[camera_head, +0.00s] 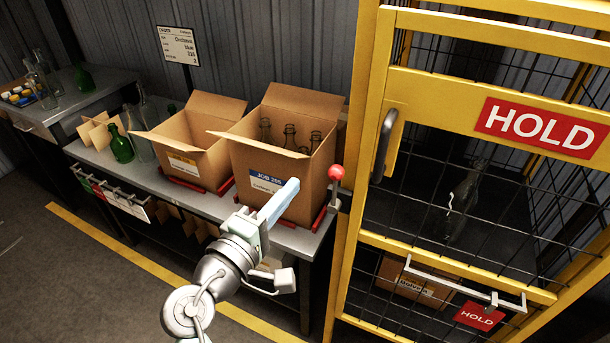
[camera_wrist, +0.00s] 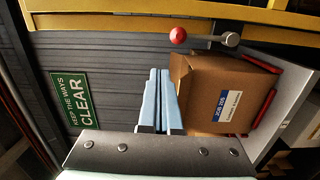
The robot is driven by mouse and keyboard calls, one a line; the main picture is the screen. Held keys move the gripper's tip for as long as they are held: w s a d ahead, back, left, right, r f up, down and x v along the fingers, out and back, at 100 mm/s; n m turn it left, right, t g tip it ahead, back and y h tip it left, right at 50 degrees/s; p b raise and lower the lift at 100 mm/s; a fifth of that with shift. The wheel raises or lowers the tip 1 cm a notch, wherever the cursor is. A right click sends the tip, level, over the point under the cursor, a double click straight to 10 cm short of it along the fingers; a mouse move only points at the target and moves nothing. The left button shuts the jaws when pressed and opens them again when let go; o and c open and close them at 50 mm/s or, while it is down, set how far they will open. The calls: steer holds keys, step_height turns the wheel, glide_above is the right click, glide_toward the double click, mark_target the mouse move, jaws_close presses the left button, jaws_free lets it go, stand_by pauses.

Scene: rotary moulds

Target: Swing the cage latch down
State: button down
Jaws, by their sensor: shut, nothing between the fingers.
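A short lever with a red ball knob (camera_head: 336,172) stands upright beside the left post of the yellow cage (camera_head: 358,150); it seems to be the latch. The wrist view is turned sideways and shows the knob (camera_wrist: 178,36) joined by a thin arm to a grey pivot (camera_wrist: 230,39). My gripper (camera_head: 291,186) is shut and empty, its pale blue fingers in front of the right carton, left of and apart from the knob. In the wrist view the fingers (camera_wrist: 159,72) lie together, with the knob beyond their tips.
The right carton (camera_head: 270,160) with bottles and the left carton (camera_head: 185,145) stand on the bench (camera_head: 160,180). The cage door has a grey handle (camera_head: 384,145), a HOLD sign (camera_head: 538,127) and a pale bar (camera_head: 450,285) low down. Floor in front is clear.

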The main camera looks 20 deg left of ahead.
mark_target(335, 190)
steer(key=a+f+n, duration=0.1)
steer(key=s+a+f+n, duration=0.1)
steer(key=f, duration=0.1)
steer(key=s+a+f+n, duration=0.1)
steer(key=shift+s+a+f, duration=0.1)
steer(key=shift+s+f, duration=0.05)
steer(key=shift+f, duration=0.05)
steer(key=w+d+p, duration=0.2)
steer(key=w+d, duration=0.2)
steer(key=w, duration=0.6)
steer(key=shift+w+d+r+p, duration=0.3)
steer(key=shift+w+d+r, duration=0.05)
steer(key=shift+d+r, duration=0.1)
